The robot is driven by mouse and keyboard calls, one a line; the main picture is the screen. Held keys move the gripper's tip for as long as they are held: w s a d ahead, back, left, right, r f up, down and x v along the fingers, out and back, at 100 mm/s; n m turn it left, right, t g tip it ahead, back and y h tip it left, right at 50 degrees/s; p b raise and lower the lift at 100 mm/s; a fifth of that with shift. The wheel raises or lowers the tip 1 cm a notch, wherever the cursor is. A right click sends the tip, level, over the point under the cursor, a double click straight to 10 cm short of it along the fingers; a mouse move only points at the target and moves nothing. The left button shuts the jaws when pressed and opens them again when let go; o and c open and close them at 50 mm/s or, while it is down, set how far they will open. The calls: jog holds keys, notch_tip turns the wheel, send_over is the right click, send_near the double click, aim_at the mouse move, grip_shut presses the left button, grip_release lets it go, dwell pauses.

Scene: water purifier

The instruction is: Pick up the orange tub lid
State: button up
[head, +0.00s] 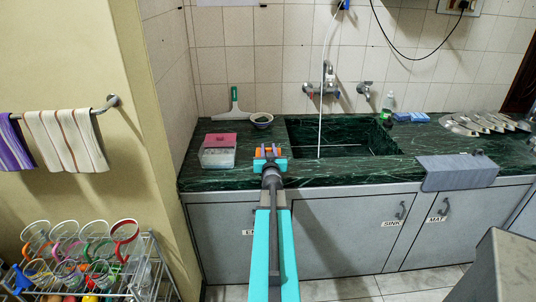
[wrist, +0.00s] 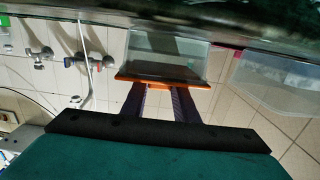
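The orange tub lid (wrist: 165,80) is on a clear tub (wrist: 165,55) in the wrist view, which looks upside down. In the head view, orange parts of the lid (head: 283,150) show just past the gripper; the rest is hidden behind it. My gripper (head: 270,158) is at the counter's front edge, right at the lid. In the wrist view my gripper's two dark fingers (wrist: 158,90) stand apart with a gap between them, their tips at the lid's edge. I cannot tell whether they touch the lid.
A clear box with a pink lid (head: 220,140) stands left of the gripper, and a bowl (head: 261,120) behind. The sink (head: 350,140) is to the right, with a thin white hose (head: 323,90) hanging into it. A grey cloth (head: 455,172) drapes over the counter edge farther right.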

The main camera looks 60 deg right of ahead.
jog(key=c, duration=0.3)
jog(key=shift+r, duration=0.15)
jog(key=shift+c, duration=0.2)
